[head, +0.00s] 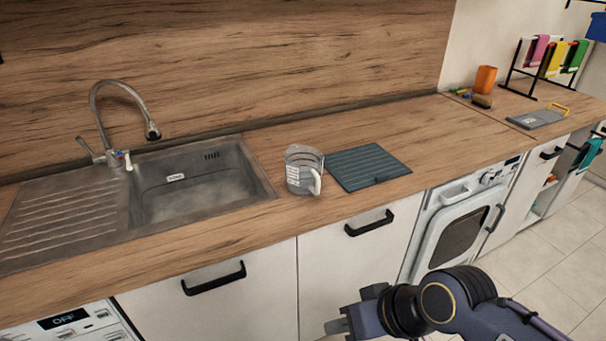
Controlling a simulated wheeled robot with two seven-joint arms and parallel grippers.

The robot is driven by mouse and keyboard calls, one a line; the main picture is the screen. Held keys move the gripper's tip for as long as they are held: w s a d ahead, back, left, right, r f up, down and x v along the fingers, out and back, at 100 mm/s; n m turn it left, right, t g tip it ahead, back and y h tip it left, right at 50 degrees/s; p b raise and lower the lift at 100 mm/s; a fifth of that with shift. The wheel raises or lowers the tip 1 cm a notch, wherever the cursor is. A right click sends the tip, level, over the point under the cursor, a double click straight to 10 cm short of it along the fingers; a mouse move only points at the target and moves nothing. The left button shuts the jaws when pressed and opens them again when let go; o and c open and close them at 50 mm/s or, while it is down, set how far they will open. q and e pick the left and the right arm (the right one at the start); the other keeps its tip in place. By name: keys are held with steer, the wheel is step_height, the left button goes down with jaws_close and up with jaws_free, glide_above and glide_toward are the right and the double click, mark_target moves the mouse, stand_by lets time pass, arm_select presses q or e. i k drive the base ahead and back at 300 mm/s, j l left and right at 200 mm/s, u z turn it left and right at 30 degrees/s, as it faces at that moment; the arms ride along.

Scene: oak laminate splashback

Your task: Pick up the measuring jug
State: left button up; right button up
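The measuring jug (303,168) is clear with a white handle and printed markings. It stands upright on the oak counter, between the sink and a dark ribbed mat, with its handle toward the front right. My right gripper (338,327) is low at the bottom of the head view, in front of the cabinet doors and below the counter edge. It is well apart from the jug. Its fingers are small and partly cut off by the frame, so its opening is unclear. My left gripper is not in view.
The steel sink (262,180) with a tall tap (122,88) lies left of the jug. The dark mat (368,167) lies close on its right. An orange cup (484,79) and a rack (513,76) stand at the far right. Black door handles (369,223) stick out below the counter.

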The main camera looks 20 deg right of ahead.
mark_target(306, 176)
steer(key=i+l+u, duration=0.3)
steer(key=i+l, duration=0.15)
steer(key=l, duration=0.3)
steer(key=i+l+u, duration=0.15)
steer(key=l, duration=0.25)
